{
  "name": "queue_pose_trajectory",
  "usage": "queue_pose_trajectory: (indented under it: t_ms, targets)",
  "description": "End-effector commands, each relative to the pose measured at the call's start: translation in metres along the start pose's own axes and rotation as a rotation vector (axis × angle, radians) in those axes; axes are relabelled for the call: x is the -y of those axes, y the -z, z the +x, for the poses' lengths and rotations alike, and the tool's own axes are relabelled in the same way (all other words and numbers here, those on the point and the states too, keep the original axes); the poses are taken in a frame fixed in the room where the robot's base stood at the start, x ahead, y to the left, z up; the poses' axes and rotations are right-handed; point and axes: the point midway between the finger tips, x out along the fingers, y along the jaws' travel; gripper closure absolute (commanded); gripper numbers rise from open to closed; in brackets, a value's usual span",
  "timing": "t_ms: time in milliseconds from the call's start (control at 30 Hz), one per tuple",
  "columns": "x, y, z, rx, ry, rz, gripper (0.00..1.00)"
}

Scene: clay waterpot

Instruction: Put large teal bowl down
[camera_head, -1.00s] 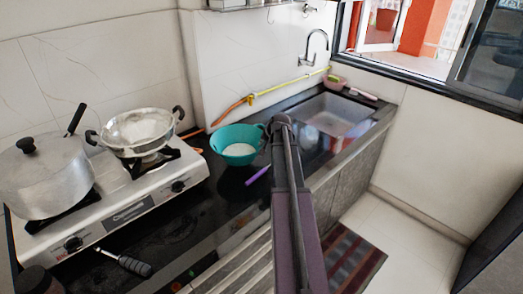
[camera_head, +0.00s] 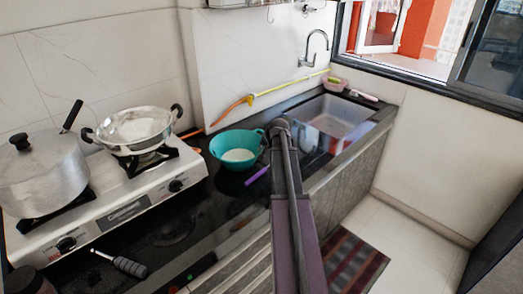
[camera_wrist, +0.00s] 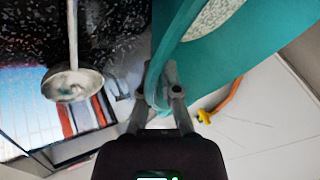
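The large teal bowl (camera_head: 222,151), with a pale patch in its inside, is upright at the black counter between stove and sink. In the wrist view the bowl (camera_wrist: 215,65) fills the upper right. Its loop handle comes down between the fingers of my gripper (camera_wrist: 157,92), which is shut on it. In the head view my dark arm hides the gripper at the bowl's right side. I cannot tell whether the bowl's base touches the counter.
A white stove (camera_head: 120,208) with a lidded pot (camera_head: 45,180) and a steel pan (camera_head: 135,130) stands left of the bowl. The sink (camera_head: 335,115) is to the right. A purple stick (camera_head: 256,175) lies near the bowl. A yellow and orange hose (camera_head: 265,92) runs behind.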

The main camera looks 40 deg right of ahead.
Motion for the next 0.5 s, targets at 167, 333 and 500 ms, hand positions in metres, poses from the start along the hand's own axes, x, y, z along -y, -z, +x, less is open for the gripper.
queue_pose_trajectory:
  t_ms: [167,333,500]
  targets:
    - [-0.0009,-0.0009,0.0021,0.0,0.0,0.0,0.79]
    - [-0.0008,-0.001,0.0021,0.0,0.0,0.0,0.57]
    - [-0.0007,-0.001,0.0021,0.0,0.0,0.0,0.57]
